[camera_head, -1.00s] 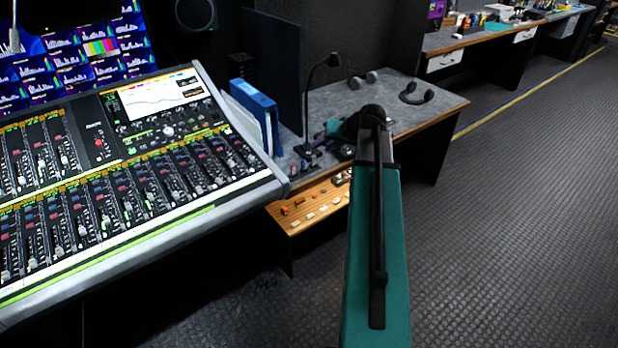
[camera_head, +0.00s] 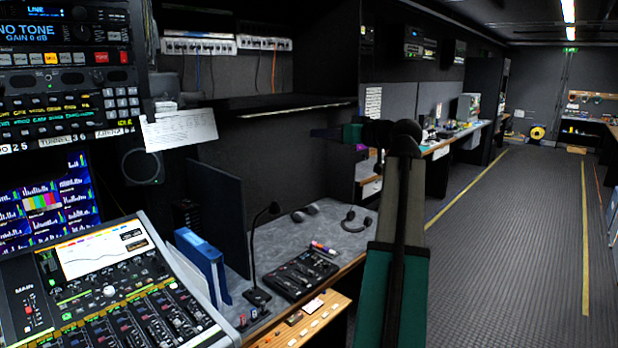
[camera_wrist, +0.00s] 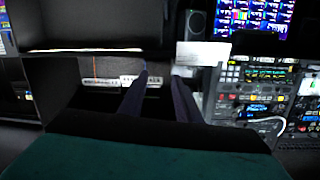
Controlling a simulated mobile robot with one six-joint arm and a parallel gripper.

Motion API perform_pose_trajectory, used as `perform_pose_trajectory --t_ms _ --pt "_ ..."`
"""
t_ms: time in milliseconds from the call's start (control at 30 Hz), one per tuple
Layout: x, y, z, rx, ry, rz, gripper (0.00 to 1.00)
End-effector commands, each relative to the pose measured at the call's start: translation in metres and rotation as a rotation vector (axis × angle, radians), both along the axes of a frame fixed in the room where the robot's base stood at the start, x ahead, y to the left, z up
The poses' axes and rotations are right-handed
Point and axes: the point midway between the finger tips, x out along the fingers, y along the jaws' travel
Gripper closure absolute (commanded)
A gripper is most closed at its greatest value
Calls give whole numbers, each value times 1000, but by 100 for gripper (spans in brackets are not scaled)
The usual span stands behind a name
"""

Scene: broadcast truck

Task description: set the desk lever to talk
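The desk (camera_head: 325,229) has a grey top and stands right of the mixing console. A black control unit (camera_head: 298,275) with small controls lies on it in the head view. Small red and blue controls (camera_head: 254,313) sit by the microphone base. Several small controls line the wooden front ledge (camera_head: 318,318). I cannot tell which of these is the talk lever or how it is set. My gripper (camera_head: 318,133) is raised well above the desk, pointing left, touching nothing. In the wrist view its two fingers (camera_wrist: 160,80) are apart with nothing between them.
A gooseneck microphone (camera_head: 254,250), blue binders (camera_head: 203,265) and headphones (camera_head: 355,220) stand on or beside the desk. The mixing console (camera_head: 120,290) is at left. A dark shelf (camera_head: 285,106) hangs above. The aisle floor (camera_head: 510,240) on the right is clear.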

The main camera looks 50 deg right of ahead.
Motion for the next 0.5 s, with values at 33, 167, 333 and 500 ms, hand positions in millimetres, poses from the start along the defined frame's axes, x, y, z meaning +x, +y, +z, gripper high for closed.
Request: perform_pose_trajectory --t_ms 33,167,333,500 --pt "-11 -1 32 -30 -28 -1 70" --pt "-31 1 81 -92 -80 2 70" --pt "-45 6 113 -136 -117 5 70" --pt "-48 7 117 -143 -122 5 70"
